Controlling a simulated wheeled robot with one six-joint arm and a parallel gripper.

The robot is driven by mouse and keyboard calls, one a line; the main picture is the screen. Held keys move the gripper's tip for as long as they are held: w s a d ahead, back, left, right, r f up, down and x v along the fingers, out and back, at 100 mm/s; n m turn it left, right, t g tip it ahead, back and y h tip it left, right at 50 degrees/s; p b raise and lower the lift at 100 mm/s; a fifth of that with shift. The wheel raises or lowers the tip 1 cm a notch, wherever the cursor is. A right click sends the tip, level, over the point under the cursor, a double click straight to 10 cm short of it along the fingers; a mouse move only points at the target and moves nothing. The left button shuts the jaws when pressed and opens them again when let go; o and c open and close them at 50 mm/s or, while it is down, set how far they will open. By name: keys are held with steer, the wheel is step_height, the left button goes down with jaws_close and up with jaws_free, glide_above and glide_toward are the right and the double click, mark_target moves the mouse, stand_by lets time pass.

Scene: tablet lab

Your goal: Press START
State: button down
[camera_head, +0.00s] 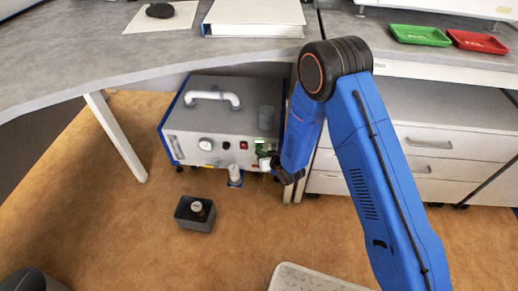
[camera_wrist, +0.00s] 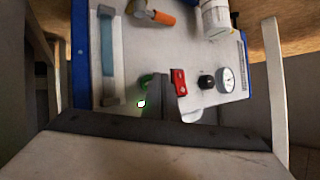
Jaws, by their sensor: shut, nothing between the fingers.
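The grey and blue machine (camera_head: 190,119) stands on the floor under the desk. Its front panel also fills much of the wrist view (camera_wrist: 125,65). A green button (camera_wrist: 145,80) with a small lit green spot (camera_wrist: 141,104) sits on the panel beside a red switch (camera_wrist: 179,82). In the head view, the green part (camera_head: 260,146) is right of the red switch (camera_head: 243,145). No START lettering is readable. My gripper (camera_wrist: 158,80) is shut and empty, its fingertips close to the green button and partly covering it. I cannot tell whether they touch.
A black knob (camera_wrist: 206,82) and a gauge (camera_wrist: 227,80) are beside the red switch. An orange handle (camera_wrist: 160,17) and a white bottle (camera_wrist: 215,18) are close to the panel. A dark box (camera_head: 195,224) stands on the floor. Drawers (camera_head: 430,142) are right of my arm.

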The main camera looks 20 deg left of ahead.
steer(key=shift+s, duration=0.35)
steer(key=s, duration=0.2)
steer(key=s+d, duration=0.1)
steer(key=s, duration=0.1)
steer(key=shift+s+d, duration=0.15)
steer(key=shift+s, duration=0.2)
stand_by(0.9)
